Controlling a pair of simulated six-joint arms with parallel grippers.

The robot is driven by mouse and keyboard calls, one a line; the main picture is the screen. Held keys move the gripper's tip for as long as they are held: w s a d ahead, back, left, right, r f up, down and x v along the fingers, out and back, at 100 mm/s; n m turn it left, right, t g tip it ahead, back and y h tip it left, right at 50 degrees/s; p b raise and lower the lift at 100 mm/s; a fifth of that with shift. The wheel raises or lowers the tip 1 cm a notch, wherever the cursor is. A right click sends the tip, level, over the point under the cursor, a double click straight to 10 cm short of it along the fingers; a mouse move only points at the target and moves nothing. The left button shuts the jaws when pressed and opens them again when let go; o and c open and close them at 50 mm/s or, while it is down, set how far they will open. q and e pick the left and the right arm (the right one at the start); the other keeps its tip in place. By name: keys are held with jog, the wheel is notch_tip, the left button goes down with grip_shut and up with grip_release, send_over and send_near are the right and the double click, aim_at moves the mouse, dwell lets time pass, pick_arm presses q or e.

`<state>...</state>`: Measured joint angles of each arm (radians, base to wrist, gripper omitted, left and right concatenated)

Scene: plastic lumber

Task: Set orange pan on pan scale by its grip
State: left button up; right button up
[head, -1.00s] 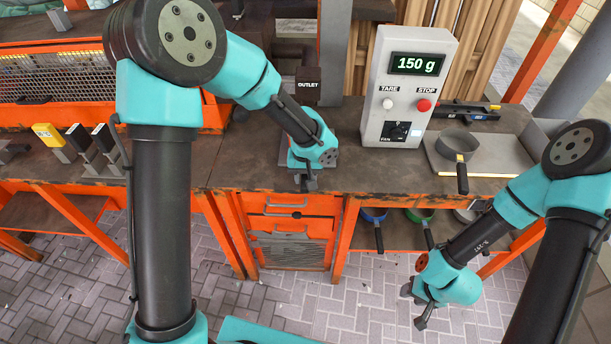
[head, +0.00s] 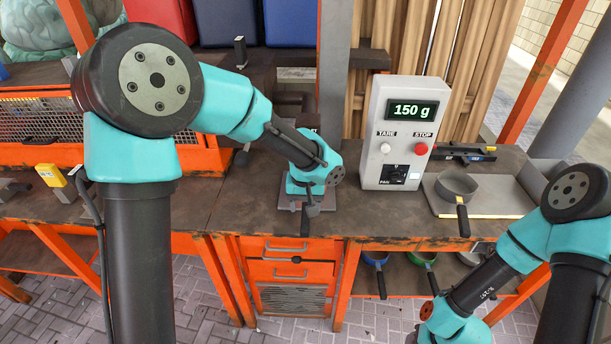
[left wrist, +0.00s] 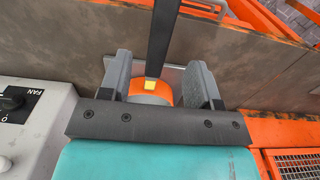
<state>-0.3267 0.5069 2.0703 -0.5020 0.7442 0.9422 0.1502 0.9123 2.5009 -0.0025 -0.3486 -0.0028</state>
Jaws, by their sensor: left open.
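The orange pan (left wrist: 150,87) lies between the spread fingers of my left gripper (left wrist: 165,85) in the left wrist view; the gripper bar hides part of it. My left gripper (head: 311,194) is open, low over the pan in the head view. A light grey plate lies around the pan. The grey scale box (head: 403,132) reads 150 g. My right gripper is almost wholly cut off at the bottom edge.
A grey pan (head: 457,187) stands on a metal plate (head: 490,207) right of the box. A blue pan (head: 376,259) and a green pan (head: 422,258) are on the shelf below. An orange drawer unit (head: 290,270) is under the bench. Bench left of the gripper is clear.

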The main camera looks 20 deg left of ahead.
pick_arm(q)
notch_tip(320, 180, up, 11)
jog(key=shift+f, duration=0.2)
dwell(0.5)
